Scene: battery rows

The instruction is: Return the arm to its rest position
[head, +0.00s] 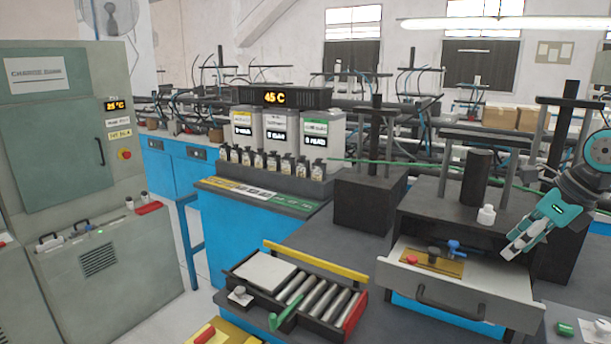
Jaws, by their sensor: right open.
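My right gripper (524,237) is at the right of the head view, on a dark arm that comes in from the right edge. Its teal and grey fingers point down and to the left, spread apart with nothing between them. It hangs over the right side of an open drawer (455,303) in a dark cabinet (440,212). I cannot tell whether it touches the drawer or the cabinet. My left gripper is not in view.
A roller tray (318,300) with a yellow rail stands left of the drawer. A battery rack (290,182) with a 45 C display is behind it. A grey chamber (70,135) fills the left. A dark block (366,203) stands beside the cabinet.

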